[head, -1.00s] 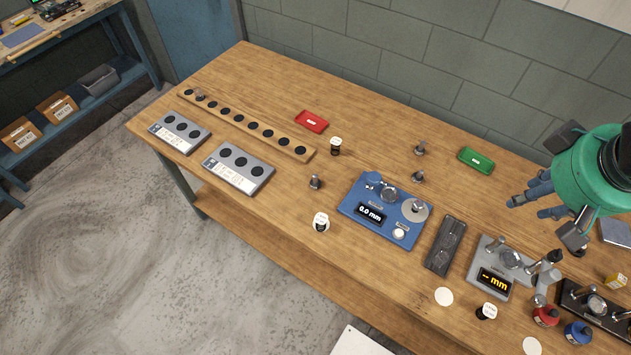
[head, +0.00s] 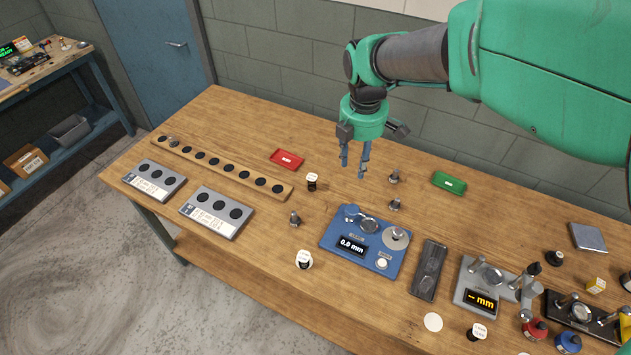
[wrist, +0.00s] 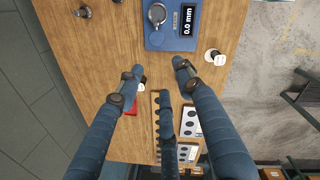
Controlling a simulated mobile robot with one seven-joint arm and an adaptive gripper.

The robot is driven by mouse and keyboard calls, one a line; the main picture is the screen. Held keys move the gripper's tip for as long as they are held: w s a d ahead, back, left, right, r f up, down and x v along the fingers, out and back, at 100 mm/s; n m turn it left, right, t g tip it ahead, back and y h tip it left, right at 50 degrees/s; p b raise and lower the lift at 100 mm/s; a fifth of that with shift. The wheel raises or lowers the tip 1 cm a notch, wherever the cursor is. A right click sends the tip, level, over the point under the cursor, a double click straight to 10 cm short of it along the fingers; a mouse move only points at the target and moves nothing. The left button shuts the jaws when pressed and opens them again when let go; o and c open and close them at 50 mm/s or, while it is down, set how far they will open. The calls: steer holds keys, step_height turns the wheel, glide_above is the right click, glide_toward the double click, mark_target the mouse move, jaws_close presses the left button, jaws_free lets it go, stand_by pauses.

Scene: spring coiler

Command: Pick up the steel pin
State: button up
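Several small upright steel pieces stand on the wooden table; I cannot tell which one is meant by the steel pin. One steel piece (head: 295,219) stands left of the blue gauge (head: 338,248). A second steel piece (head: 394,177) and a third (head: 394,204) stand behind that gauge, at its right. Another steel piece (head: 173,141) sits at the left end of the wooden rack (head: 215,160). My gripper (head: 354,170) hangs fingers down above the table, behind the blue gauge. In the wrist view its fingers (wrist: 157,76) are spread and empty, with bare wood between them.
Two grey hole plates (head: 216,212) lie at the left. A dark tray (head: 429,270) and a grey gauge (head: 488,285) are right. Bare wood lies between.

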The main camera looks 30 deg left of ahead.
steer(key=s+a+f+n, duration=0.2)
steer(key=a+f+n, duration=0.4)
steer(key=a, duration=0.4)
steer(key=n+g+h, duration=0.1)
steer(key=n, duration=0.3)
glide_above(294, 213)
steer(key=a, duration=0.1)
step_height(294, 213, down, 9)
steer(key=shift+a+p, duration=0.15)
steer(key=shift+p, duration=0.15)
steer(key=shift+f, duration=0.1)
steer(key=shift+d+f+b, duration=0.2)
steer(key=shift+f+b, duration=0.05)
steer(key=shift+f, duration=1.9)
steer(key=shift+d+f+b, duration=0.2)
steer(key=shift+f+b, duration=0.05)
steer(key=shift+f, duration=1.85)
steer(key=shift+f, duration=0.1)
steer(key=shift+d+f+b, duration=0.2)
steer(key=shift+f+b, duration=0.25)
steer(key=shift+f, duration=2)
jaws_close()
